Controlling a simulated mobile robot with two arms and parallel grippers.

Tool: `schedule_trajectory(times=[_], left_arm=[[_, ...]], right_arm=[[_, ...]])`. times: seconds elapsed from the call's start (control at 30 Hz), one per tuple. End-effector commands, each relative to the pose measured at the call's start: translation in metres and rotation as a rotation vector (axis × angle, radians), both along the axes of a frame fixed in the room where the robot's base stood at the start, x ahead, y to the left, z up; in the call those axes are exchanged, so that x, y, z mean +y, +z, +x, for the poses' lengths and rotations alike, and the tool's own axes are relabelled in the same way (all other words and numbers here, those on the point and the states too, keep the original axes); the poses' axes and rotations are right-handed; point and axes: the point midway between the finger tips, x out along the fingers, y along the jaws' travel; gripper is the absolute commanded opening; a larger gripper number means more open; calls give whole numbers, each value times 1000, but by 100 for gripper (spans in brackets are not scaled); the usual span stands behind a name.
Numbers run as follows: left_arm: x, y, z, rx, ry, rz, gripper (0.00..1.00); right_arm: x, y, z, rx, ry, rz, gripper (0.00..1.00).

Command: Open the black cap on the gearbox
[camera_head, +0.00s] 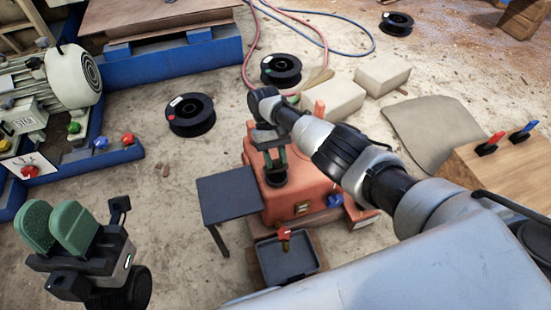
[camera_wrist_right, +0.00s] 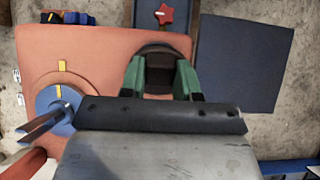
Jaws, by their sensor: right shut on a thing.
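The orange gearbox (camera_head: 308,205) stands on the floor in the middle of the head view. Its black cap (camera_wrist_right: 158,50) sits on the orange top and shows between the green fingers in the right wrist view. My right gripper (camera_wrist_right: 160,80) is shut on the black cap, with one finger on each side. In the head view the right gripper (camera_head: 275,165) comes down onto the gearbox top, and the cap is partly hidden by it. My left gripper (camera_head: 56,222) is at the lower left, away from the gearbox, with its green fingers apart and empty.
A dark flat plate (camera_head: 230,197) is left of the gearbox. A dark tray (camera_head: 300,265) with a red star knob (camera_head: 284,236) above it is in front. A blue round part (camera_wrist_right: 50,97) is on the gearbox. Black spools (camera_head: 190,115) and pale blocks (camera_head: 383,74) lie behind.

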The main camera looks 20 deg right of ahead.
Motion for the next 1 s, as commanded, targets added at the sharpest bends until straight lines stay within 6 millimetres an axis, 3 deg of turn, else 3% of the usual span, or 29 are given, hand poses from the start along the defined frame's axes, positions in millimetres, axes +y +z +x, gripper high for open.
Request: schedule_trajectory(times=[0.23, 0.27, 0.43, 0.77, 1.0], left_arm=[[0, 0, 0, 1, 0, 0, 28], [0, 0, 0, 1, 0, 0, 28], [0, 0, 0, 2, 0, 1, 28], [0, -1, 0, 3, 0, 1, 28], [0, -10, 0, 2, 0, 1, 28]], right_arm=[[0, -1, 0, 1, 1, 1, 0], [0, -1, 0, 1, 1, 1, 33], [0, 0, 0, 0, 0, 0, 57], [0, 3, 3, -2, 0, 0, 57], [1, 31, 25, -3, -1, 0, 57]])
